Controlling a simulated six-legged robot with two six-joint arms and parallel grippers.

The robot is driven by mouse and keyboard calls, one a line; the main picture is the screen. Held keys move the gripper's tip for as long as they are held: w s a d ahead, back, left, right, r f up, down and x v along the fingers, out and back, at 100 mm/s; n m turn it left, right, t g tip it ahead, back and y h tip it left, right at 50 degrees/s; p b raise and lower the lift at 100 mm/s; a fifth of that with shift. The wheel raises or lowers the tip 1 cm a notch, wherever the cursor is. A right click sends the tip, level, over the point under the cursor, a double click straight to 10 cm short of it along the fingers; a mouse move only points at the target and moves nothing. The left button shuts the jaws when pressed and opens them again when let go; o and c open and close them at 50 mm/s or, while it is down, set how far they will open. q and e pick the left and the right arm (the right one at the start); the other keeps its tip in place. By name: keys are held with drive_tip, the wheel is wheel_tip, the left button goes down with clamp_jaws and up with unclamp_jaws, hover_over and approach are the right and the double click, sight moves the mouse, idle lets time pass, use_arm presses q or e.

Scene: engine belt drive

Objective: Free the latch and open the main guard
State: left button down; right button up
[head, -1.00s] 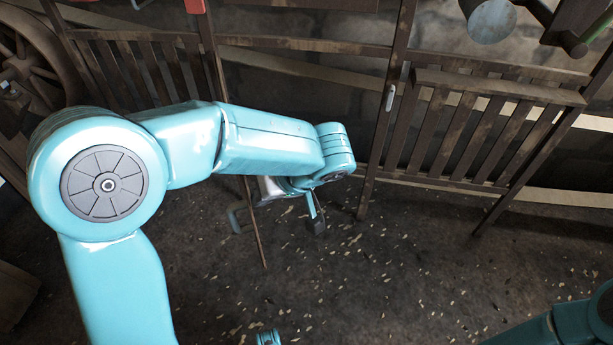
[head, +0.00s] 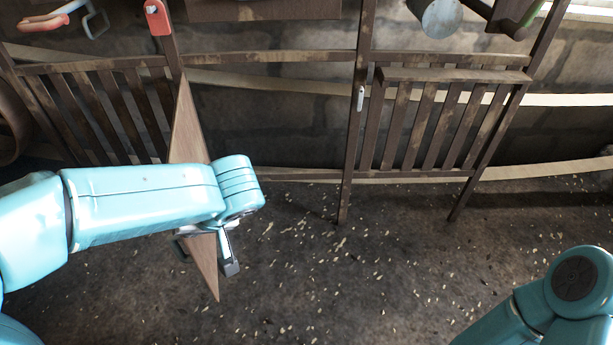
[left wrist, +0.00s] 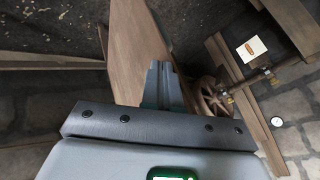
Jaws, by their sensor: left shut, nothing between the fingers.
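A brown board, which looks like the main guard (head: 190,135), stands swung out from the left post, seen at a steep angle. It also shows in the left wrist view (left wrist: 127,50). A grey handle (head: 180,250) shows at its lower left, partly hidden. My left gripper (head: 230,266) is shut and empty, close beside the board's lower part; I cannot tell if they touch. Its fingers also show in the left wrist view (left wrist: 160,82). A small pale piece (head: 360,98), perhaps the latch, sits on the middle post. My right gripper is out of view.
Slatted fences stand left (head: 100,105) and right (head: 440,125) of the gap between the posts. A pale belt (head: 280,85) runs behind them. A red part (head: 157,17) tops the left post. A spoked wheel (left wrist: 210,98) shows in the left wrist view.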

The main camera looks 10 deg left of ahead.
use_arm(q)
drive_tip(key=s+a+b, duration=0.1)
drive_tip(key=s+a, duration=0.2)
drive_tip(key=a, duration=0.4)
drive_tip(key=shift+s+a+m+t+b, duration=0.3)
drive_tip(key=shift+a+m+b, duration=0.05)
drive_tip(key=shift+m+b, duration=0.05)
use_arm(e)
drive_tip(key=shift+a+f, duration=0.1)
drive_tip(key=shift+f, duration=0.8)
